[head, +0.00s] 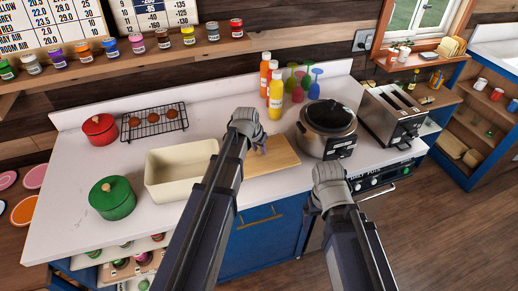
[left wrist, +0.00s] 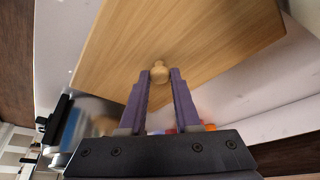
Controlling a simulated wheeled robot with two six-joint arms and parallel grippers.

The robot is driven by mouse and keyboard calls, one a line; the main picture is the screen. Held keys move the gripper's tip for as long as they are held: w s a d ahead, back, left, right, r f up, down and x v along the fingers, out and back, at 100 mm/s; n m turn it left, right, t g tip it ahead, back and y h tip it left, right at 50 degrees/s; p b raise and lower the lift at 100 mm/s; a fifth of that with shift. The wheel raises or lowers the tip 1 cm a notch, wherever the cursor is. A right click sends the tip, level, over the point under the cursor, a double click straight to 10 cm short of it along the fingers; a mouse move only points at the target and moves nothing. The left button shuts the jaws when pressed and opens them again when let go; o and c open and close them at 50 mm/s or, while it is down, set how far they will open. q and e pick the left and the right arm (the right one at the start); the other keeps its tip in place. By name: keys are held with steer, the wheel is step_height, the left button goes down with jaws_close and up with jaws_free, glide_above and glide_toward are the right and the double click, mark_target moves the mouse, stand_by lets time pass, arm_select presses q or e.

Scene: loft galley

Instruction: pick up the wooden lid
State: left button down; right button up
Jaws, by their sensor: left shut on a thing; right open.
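The wooden lid (head: 278,160) is a flat, light-brown rectangular board on the counter side just right of the cream bin; I cannot tell if it touches the counter. In the left wrist view the lid (left wrist: 190,35) fills the upper middle, with a small round knob (left wrist: 160,72). My left gripper (head: 260,147) is over the lid, its purple fingers (left wrist: 160,82) shut on the knob. The arm hides part of the lid in the head view. My right gripper (head: 328,178) is open and empty in front of the counter, below the slow cooker.
An open cream bin (head: 180,178) stands left of the lid. A green pot (head: 112,198) and red pot (head: 100,130) are further left. Bottles (head: 275,98) stand behind the lid; a slow cooker (head: 327,130) and toaster (head: 394,112) stand right.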

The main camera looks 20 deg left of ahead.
mark_target(259, 151)
arm_select(q)
step_height(259, 151, up, 14)
steer(key=p, duration=1.3)
steer(key=shift+r, duration=0.25)
arm_select(e)
step_height(259, 151, up, 14)
steer(key=shift+r, duration=0.2)
arm_select(q)
steer(key=shift+f, duration=0.1)
